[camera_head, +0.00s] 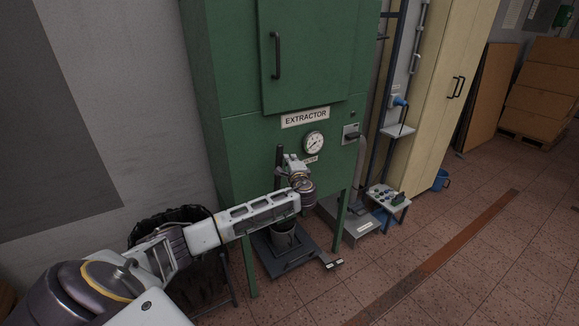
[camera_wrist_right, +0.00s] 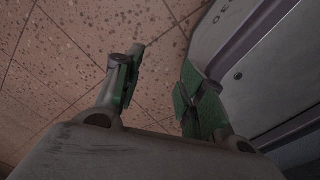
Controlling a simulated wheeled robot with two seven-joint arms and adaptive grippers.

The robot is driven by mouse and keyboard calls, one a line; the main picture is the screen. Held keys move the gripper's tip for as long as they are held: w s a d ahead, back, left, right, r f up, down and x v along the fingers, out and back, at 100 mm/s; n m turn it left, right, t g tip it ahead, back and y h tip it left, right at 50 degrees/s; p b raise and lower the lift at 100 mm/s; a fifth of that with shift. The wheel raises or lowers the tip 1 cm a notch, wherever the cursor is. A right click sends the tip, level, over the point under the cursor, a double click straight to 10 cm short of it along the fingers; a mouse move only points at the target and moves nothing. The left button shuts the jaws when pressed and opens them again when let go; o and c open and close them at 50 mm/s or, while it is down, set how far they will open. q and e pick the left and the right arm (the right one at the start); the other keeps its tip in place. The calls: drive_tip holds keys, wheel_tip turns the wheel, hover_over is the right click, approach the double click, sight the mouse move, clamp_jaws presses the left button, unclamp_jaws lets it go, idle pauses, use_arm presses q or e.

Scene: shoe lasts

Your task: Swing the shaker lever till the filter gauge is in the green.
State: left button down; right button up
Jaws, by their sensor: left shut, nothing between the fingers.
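The green extractor cabinet (camera_head: 237,148) stands ahead in the head view. Its round white filter gauge (camera_head: 314,142) is on the front below the EXTRACTOR sign. The dial is too small to read the needle against any green band. The dark upright shaker lever (camera_head: 279,157) stands on the front, left of the gauge. My left gripper (camera_head: 287,163) is just right of the lever, shut with nothing in it. I cannot tell whether it touches the lever. My right gripper (camera_wrist_right: 161,62) is open and empty, above the tiled floor in the right wrist view.
A black-lined bin (camera_head: 172,216) is at the left. A small stand with controls (camera_head: 387,198) and a blue bucket (camera_head: 441,180) are to the right.

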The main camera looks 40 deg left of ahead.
sight(278, 160)
use_arm(q)
drive_tip(key=shift+n+y, duration=0.3)
drive_tip(key=shift+n, duration=0.5)
drive_tip(key=s, duration=0.1)
drive_tip(key=s+a+b, duration=0.1)
drive_tip(key=s+a, duration=0.1)
drive_tip(key=s, duration=0.1)
drive_tip(key=shift+r+b, duration=0.1)
drive_tip(key=shift+b, duration=0.2)
drive_tip(key=shift+s+a+t, duration=0.1)
drive_tip(key=shift+s+t, duration=0.15)
drive_tip(key=shift+t, duration=0.05)
drive_tip(key=s+a+n+b, duration=0.2)
drive_tip(key=s+n+b, duration=0.1)
drive_tip(key=s+b, duration=0.1)
drive_tip(key=shift+s+a+y, duration=0.2)
drive_tip(key=shift+s+y, duration=0.2)
drive_tip(key=shift+s, duration=0.45)
use_arm(e)
drive_tip(key=w+a+t, duration=0.1)
drive_tip(key=w+a, duration=0.5)
drive_tip(key=w, duration=0.6)
drive_tip(key=shift+w+a+y, duration=0.2)
drive_tip(key=shift+a+y, duration=0.05)
drive_tip(key=shift+y, duration=0.15)
use_arm(q)
drive_tip(key=shift+a, duration=0.1)
use_arm(e)
drive_tip(key=shift+r, duration=0.1)
drive_tip(key=shift+d, duration=0.1)
